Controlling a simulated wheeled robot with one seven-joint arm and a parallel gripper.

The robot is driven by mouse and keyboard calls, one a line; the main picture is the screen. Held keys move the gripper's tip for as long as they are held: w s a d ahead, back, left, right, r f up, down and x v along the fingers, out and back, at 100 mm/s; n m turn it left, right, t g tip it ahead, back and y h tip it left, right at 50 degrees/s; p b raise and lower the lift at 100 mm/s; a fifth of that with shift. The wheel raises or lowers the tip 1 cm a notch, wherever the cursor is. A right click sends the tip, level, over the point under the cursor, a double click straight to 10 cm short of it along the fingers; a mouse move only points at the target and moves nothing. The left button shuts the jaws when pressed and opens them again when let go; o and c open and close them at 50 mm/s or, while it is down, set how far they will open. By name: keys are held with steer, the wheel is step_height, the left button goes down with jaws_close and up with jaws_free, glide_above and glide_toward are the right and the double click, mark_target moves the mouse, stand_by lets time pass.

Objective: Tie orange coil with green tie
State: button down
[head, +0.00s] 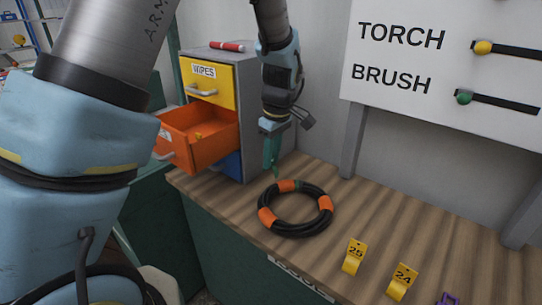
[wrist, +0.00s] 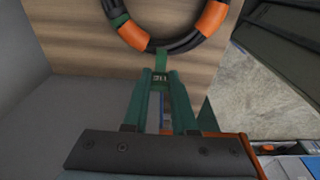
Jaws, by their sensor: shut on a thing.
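The coil (head: 273,222) is a black hose ring with orange bands, lying flat on the wooden bench. A dark green band wraps the hose beside the back orange band; it also shows at the top of the wrist view (wrist: 115,10). My gripper (head: 272,168) points down just behind the coil's back edge. Its green fingers are shut on a green tie (wrist: 161,62), a short strip with a small numbered tag, hard to read. The strip reaches to the coil's edge in the wrist view; I cannot tell whether it touches the hose.
Yellow ties tagged 25 (head: 355,257) and 24 (head: 402,282) stand on the bench front, with a purple piece (head: 448,299) at the edge. An orange drawer (head: 200,135) hangs open left of my gripper. A labelled board (head: 420,65) stands behind. Bench right of the coil is clear.

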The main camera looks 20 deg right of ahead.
mark_target(273, 166)
steer(key=shift+s+f+b, duration=0.1)
steer(key=shift+f+b, duration=0.9)
steer(key=shift+f, duration=0.95)
steer(key=shift+f, duration=0.3)
steer(key=shift+f+b, duration=0.45)
steer(key=shift+f, duration=0.3)
steer(key=shift+f+b, duration=0.45)
steer(key=shift+f, duration=0.3)
stand_by(0.7)
steer(key=c, duration=0.6)
jaws_free()
steer(key=shift+c, duration=0.2)
